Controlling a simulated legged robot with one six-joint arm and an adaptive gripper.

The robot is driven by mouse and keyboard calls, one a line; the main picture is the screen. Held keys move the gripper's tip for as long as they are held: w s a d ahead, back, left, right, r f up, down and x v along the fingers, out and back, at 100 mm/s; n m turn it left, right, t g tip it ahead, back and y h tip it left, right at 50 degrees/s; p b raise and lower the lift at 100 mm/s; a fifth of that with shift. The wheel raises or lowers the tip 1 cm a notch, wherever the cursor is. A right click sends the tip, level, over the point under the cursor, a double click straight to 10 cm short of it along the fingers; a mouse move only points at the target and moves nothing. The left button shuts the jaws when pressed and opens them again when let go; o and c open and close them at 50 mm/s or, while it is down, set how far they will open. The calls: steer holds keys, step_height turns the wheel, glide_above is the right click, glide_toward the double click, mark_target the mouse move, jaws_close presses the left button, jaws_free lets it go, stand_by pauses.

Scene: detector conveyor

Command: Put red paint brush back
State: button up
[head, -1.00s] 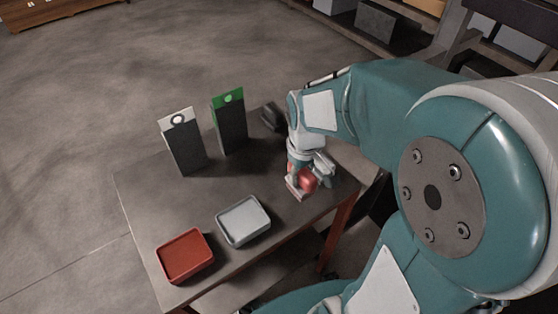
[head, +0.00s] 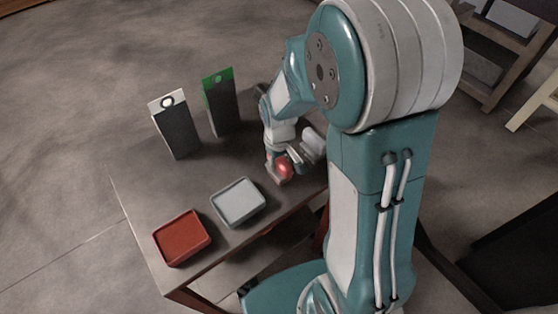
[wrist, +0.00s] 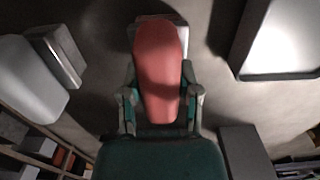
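The red paint brush (wrist: 160,70) sits between the two fingers of my gripper (wrist: 162,108) in the wrist view, with both fingers against its sides. A pale block-like end shows behind its far tip. In the head view the red brush (head: 285,170) is at my gripper (head: 281,166), over the right part of the table. I cannot tell how far it is above the tabletop. A red tray (head: 182,238) stands at the table's front left, and a light grey tray (head: 238,203) is between it and my gripper.
A white-topped dark holder (head: 174,128) and a green-topped one (head: 220,103) stand at the back of the table. A whitish, rounded object (head: 313,145) is just right of my gripper. The table (head: 135,205) is clear at its left.

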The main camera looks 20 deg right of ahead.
steer(key=o, duration=0.3)
step_height(320, 180, up, 12)
steer(key=shift+r, duration=0.1)
steer(key=s+r+m+t, duration=0.3)
steer(key=s+r+t, duration=0.2)
steer(key=s+r, duration=0.5)
steer(key=shift+s+m+t, duration=0.3)
steer(key=shift+s, duration=1.9)
